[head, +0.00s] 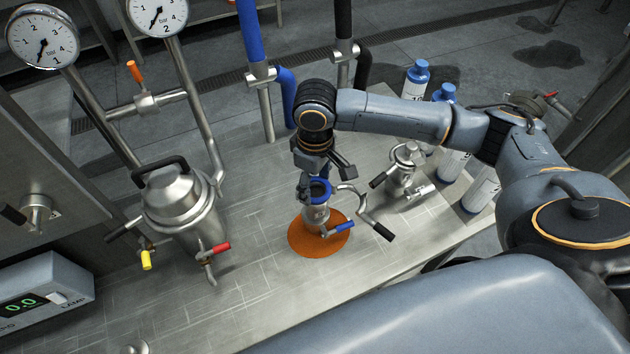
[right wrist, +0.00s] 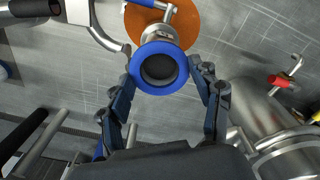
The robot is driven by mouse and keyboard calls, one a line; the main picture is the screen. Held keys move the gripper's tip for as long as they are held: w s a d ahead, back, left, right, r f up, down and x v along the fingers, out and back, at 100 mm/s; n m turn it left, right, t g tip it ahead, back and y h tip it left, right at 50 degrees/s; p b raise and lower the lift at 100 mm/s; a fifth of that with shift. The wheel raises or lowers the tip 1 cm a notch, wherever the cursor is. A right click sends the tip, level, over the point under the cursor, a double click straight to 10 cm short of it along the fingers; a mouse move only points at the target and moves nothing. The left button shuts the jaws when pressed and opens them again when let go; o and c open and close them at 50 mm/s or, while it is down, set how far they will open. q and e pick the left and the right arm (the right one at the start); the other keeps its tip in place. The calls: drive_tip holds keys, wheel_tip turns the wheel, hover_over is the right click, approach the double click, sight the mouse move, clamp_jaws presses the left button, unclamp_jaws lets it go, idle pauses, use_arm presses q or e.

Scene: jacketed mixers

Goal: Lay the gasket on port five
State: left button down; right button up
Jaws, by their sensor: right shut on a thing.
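The gasket, a blue ring (head: 327,194), is held level by my right gripper (head: 316,176). In the right wrist view the blue ring (right wrist: 159,90) sits between the two fingertips (right wrist: 163,74), with a dark opening through its middle. A small steel port fitting (head: 315,217) with a blue-handled valve stands under the ring, on an orange disc (head: 306,240). The ring looks lined up with the fitting's top; I cannot tell whether it touches. No port number is readable. My left gripper is not in view.
A bent pipe with a black grip (head: 383,232) stands close right of the fitting. A small steel vessel (head: 404,170) and several blue-capped bottles (head: 416,80) are further right. A larger jacketed mixer (head: 183,205) stands left. The bench front (head: 240,300) is mostly clear.

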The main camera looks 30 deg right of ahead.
drive_tip(key=shift+f, duration=0.55)
drive_tip(key=o, duration=1.1)
drive_tip(key=shift+r, duration=0.1)
